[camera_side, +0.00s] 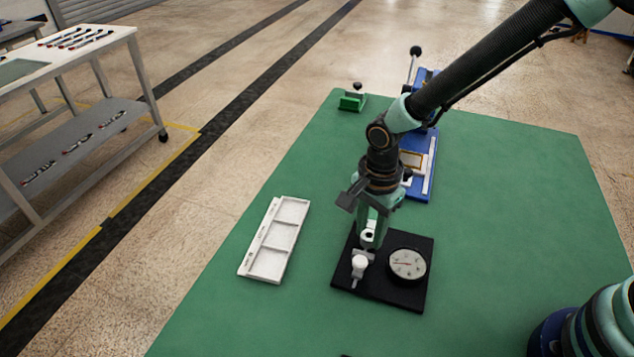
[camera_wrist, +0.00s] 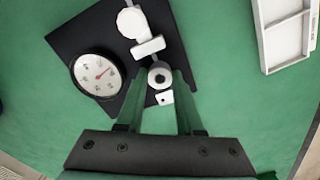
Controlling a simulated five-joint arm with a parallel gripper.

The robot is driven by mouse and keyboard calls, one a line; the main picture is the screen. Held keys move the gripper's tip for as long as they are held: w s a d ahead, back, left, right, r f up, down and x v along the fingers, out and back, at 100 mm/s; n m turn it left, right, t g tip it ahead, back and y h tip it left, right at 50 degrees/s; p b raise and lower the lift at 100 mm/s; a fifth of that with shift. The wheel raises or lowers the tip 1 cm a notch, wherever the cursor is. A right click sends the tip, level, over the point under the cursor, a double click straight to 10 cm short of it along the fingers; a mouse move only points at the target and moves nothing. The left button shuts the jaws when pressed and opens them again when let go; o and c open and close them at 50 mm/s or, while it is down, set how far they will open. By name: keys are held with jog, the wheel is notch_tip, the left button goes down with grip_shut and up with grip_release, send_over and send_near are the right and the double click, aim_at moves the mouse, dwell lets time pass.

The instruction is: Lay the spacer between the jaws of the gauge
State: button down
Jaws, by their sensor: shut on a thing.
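The gauge is a black base plate (camera_side: 385,290) with a round white dial (camera_side: 407,264) and white jaw parts; in the wrist view its dial (camera_wrist: 97,73) is at the left. A white jaw block (camera_wrist: 148,47) lies just beyond my fingertips, and a smaller white block (camera_wrist: 165,98) shows between my fingers. My gripper (camera_side: 369,234) points down over the gauge. It is shut on the spacer (camera_wrist: 160,78), a small white ring with a dark centre, which appears between these white blocks in the wrist view. I cannot tell whether the spacer touches the gauge.
A white tray with compartments (camera_side: 261,262) lies left of the gauge on the green mat (camera_side: 500,230). A blue fixture (camera_side: 418,184) stands behind my arm, and a small green clamp (camera_side: 352,102) is at the far edge.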

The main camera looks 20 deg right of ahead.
aim_at(369, 234)
jog(key=shift+f, duration=0.15)
jog(key=c, duration=0.5)
grip_release()
jog(key=shift+c, duration=0.2)
notch_tip(369, 234, up, 12)
jog(key=s+d+r+n+t, duration=0.2)
jog(key=s+d+r+n, duration=0.1)
jog(key=d+r+n, duration=0.2)
jog(key=s+d+r+n+t, duration=0.3)
jog(key=d+r+n, duration=0.3)
jog(key=d+n, duration=0.3)
jog(key=shift+s+d+n+t, duration=0.3)
jog(key=shift+s+d, duration=0.2)
jog(key=shift+d, duration=1.6)
